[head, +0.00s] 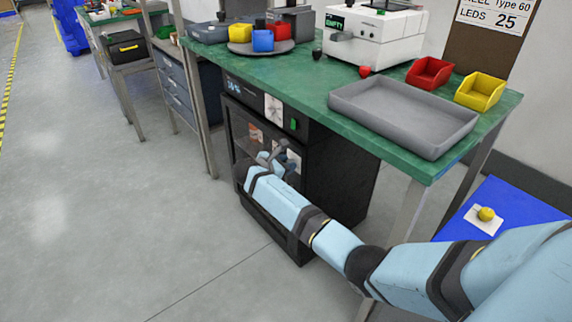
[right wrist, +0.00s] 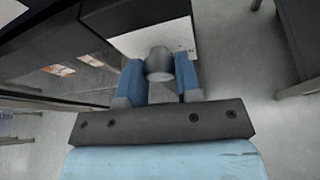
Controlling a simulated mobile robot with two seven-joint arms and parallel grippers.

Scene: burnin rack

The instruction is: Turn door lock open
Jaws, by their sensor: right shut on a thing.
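The black burn-in rack (head: 335,185) stands under the green bench, its front with a glass door (head: 245,130) facing left. The door looks closed. My right gripper (head: 274,154) is at the door's right side, near a white plate (head: 293,157). In the right wrist view, the two blue fingers of my right gripper (right wrist: 158,75) are shut on a grey round lock knob (right wrist: 159,62), one finger on each side. The knob stands out from a white plate (right wrist: 160,38) with small print. In the head view the gripper mostly hides the knob. My left gripper is not in view.
The green bench (head: 300,75) carries a grey tray (head: 405,115), a red bin (head: 429,73), a yellow bin (head: 480,91) and a white machine (head: 372,35). A blue surface (head: 500,205) lies at the right. The floor (head: 110,200) left of the rack is clear.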

